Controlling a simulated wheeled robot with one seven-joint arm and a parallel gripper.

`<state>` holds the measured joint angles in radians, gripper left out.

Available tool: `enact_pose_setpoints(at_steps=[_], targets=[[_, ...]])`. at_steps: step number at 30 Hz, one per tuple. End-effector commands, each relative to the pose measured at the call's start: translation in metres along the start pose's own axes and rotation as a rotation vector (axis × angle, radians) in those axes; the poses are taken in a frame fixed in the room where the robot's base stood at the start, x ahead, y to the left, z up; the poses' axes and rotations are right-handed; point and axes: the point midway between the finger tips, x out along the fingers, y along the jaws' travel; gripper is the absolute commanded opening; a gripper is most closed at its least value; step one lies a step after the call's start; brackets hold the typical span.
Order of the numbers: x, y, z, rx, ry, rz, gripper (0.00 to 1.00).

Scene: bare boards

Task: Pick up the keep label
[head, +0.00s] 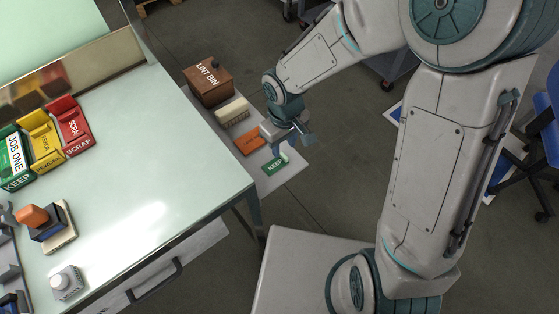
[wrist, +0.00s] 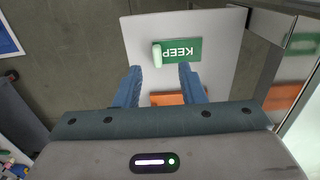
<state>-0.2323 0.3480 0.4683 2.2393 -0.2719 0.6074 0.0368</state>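The green keep label (head: 275,165) lies on a low grey shelf (head: 287,178) beside the table, at the end nearest the viewer. In the wrist view the keep label (wrist: 181,51) shows upside down, with a pale upright peg or handle (wrist: 157,55) at one end. My gripper (head: 295,138) is above the shelf, close to the label. In the wrist view my gripper (wrist: 160,72) has its two blue fingers apart with nothing between them. The label lies just beyond the fingertips, and its height below them is hard to judge.
An orange label (head: 250,143) lies beside the keep label, partly under my fingers in the wrist view. A cream block (head: 232,112) and a brown lint bin (head: 208,82) stand farther along. The table's metal edge (head: 206,199) runs close by. Open floor lies right of the shelf.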

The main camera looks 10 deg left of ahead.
Motion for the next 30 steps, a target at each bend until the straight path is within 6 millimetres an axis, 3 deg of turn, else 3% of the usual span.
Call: enact_pose_setpoints(at_steps=[12,20,21,25,30], targets=[[0.051,0.003,0.004,-0.001,-0.001,0.0,0.36],[0.053,0.004,0.004,0.0,0.001,0.001,0.36],[0.053,0.004,0.004,0.0,0.001,0.001,0.34],[0.053,0.004,0.004,0.0,0.001,0.001,0.0],[0.053,0.004,0.004,0.0,0.001,0.001,0.0]])
